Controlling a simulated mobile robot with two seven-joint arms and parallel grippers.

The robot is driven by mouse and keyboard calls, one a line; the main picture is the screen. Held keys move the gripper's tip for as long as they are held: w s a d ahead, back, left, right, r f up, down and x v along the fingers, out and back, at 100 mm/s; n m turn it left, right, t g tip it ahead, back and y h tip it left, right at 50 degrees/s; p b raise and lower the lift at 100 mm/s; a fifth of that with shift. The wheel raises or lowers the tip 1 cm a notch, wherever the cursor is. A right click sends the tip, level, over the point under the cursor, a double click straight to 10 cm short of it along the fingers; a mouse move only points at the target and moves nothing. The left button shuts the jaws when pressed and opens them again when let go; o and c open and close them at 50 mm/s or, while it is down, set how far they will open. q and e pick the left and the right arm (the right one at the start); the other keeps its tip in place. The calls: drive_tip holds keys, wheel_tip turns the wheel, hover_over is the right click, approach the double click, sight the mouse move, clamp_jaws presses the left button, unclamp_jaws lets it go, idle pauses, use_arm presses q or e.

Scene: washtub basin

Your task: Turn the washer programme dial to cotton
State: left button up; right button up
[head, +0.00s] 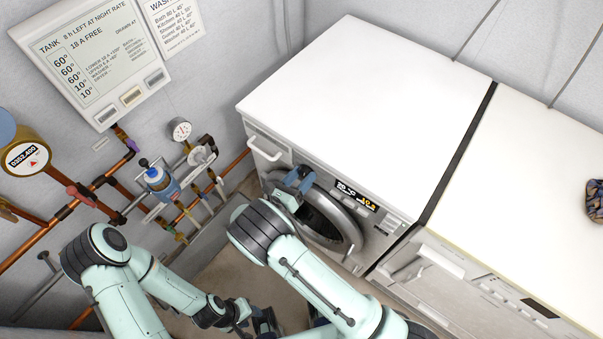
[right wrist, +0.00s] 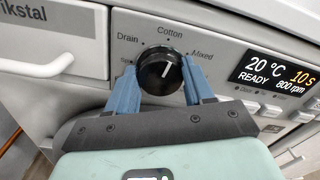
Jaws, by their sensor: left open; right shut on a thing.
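The programme dial (right wrist: 160,70) is a round black knob on the washer's front panel, seen in the right wrist view. Its white mark points up and to the right, in the side between the Cotton label (right wrist: 170,32) and the Mixed label (right wrist: 202,54). I cannot tell exactly which it lines up with. My right gripper (right wrist: 160,84) is shut on the dial, with a blue finger on each side. In the head view my right gripper (head: 292,182) is at the washer (head: 345,210), hiding the dial. My left gripper (head: 264,322) is open, low near the bottom edge, and partly hidden.
The washer display (right wrist: 277,74) reads 20 °C and READY. A second white appliance (head: 480,290) stands right of the washer. Copper pipes, a blue bottle-like fitting (head: 160,180) and gauges line the left wall. A tank control board (head: 95,65) hangs above them.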

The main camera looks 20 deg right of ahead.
drive_tip(key=shift+n+p, duration=0.55)
drive_tip(key=shift+n, duration=0.45)
drive_tip(key=shift+f, duration=0.1)
drive_tip(key=o, duration=1)
drive_tip(key=shift+o, duration=0.2)
drive_tip(key=shift+a, duration=0.1)
drive_tip(key=b+v, duration=0.1)
drive_tip(key=v, duration=1.2)
drive_tip(key=shift+s+b, duration=0.15)
drive_tip(key=shift+b, duration=0.15)
drive_tip(key=shift+a, duration=0.1)
